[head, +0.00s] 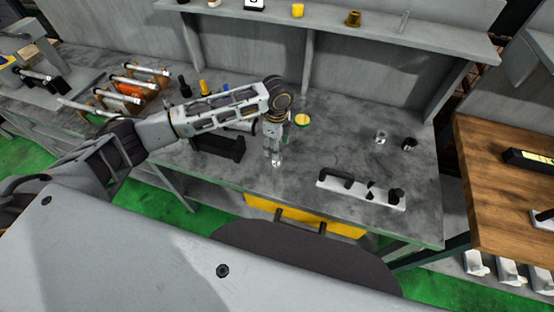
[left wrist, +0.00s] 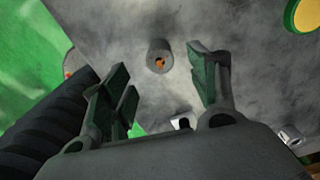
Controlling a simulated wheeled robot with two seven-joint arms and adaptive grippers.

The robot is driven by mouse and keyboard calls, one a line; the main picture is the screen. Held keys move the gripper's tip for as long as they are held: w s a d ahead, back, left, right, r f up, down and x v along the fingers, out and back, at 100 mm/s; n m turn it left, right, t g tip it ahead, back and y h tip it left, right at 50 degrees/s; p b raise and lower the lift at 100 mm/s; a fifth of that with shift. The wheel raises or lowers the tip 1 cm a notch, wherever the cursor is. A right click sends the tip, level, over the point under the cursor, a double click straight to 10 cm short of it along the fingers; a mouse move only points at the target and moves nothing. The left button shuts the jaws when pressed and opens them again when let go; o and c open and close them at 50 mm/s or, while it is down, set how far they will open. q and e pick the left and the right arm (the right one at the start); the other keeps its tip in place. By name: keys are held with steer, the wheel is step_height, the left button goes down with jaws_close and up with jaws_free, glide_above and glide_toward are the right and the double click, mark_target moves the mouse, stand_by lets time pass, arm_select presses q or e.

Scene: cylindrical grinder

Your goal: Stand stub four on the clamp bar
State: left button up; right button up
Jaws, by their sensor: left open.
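My left gripper (head: 275,150) points down over the grey bench, open and empty. In the left wrist view its two green-lined fingers (left wrist: 163,80) stand apart. A small grey round stub (left wrist: 159,56) shows between and just beyond the fingertips, with a dark, orange-tinted hole in its end. I cannot read a number on it, and the gap between it and the fingers is hard to judge. A long white bar with several black parts (head: 352,193), which looks like the clamp bar, lies on the bench to the right of the gripper. My right gripper is not in view.
A yellow-topped round piece (head: 302,119) lies behind the gripper. A small clear or pale piece (head: 381,135) and a black knob (head: 409,144) stand at the back right. A black holder (head: 222,150) is left of the gripper. Bench between gripper and bar is clear.

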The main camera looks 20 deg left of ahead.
arm_select(q)
steer(key=shift+f, duration=0.35)
steer(key=shift+f+p, duration=0.35)
steer(key=shift+f, duration=2.25)
jaws_close()
